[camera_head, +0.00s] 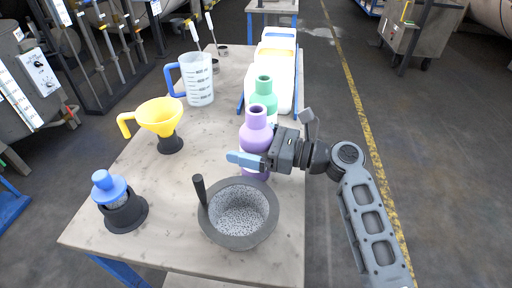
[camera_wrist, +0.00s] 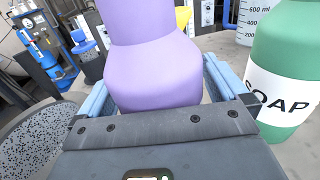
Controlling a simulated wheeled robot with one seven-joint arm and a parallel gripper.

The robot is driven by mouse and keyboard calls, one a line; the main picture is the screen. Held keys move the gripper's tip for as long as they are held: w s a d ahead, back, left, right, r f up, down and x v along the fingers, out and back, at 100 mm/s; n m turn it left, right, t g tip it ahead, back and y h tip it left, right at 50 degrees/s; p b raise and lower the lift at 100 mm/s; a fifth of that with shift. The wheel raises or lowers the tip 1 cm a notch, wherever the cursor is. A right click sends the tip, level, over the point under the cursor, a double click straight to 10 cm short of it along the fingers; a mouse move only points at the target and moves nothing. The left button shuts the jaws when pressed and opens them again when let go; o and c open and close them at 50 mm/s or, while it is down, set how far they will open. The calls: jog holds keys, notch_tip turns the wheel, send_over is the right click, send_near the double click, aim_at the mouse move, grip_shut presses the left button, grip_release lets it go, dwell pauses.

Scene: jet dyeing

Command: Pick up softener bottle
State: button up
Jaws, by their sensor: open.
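A purple bottle (camera_head: 256,130) with a narrow neck stands upright on the table; no label reads in either view, so I cannot confirm that it is the softener. My gripper (camera_head: 248,160) is at its lower body, coming from the right side of the table. In the wrist view the purple bottle (camera_wrist: 152,62) stands between the two light-blue fingers, which are open on either side of it. I cannot tell whether either finger touches it. A green bottle (camera_head: 264,92) stands just behind the purple one; its label reads SOAP in the wrist view (camera_wrist: 287,60).
A grey speckled mortar (camera_head: 238,243) with a dark pestle stands close in front of the purple bottle. A yellow funnel (camera_head: 160,115), a measuring jug (camera_head: 199,82), a blue-capped item (camera_head: 110,186) and white canisters (camera_head: 270,88) share the table (camera_head: 170,225).

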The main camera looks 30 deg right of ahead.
aim_at(244, 125)
jog(key=shift+c, duration=0.4)
jog(key=c, duration=1.3)
jog(key=shift+r, duration=0.2)
jog(key=shift+c, duration=0.3)
jog(key=shift+r, duration=0.65)
notch_tip(244, 125, up, 3)
jog(key=shift+f, duration=0.1)
jog(key=s+d+r, duration=0.4)
jog(key=d+r, duration=0.2)
jog(key=d, duration=0.5)
jog(key=shift+r, duration=0.35)
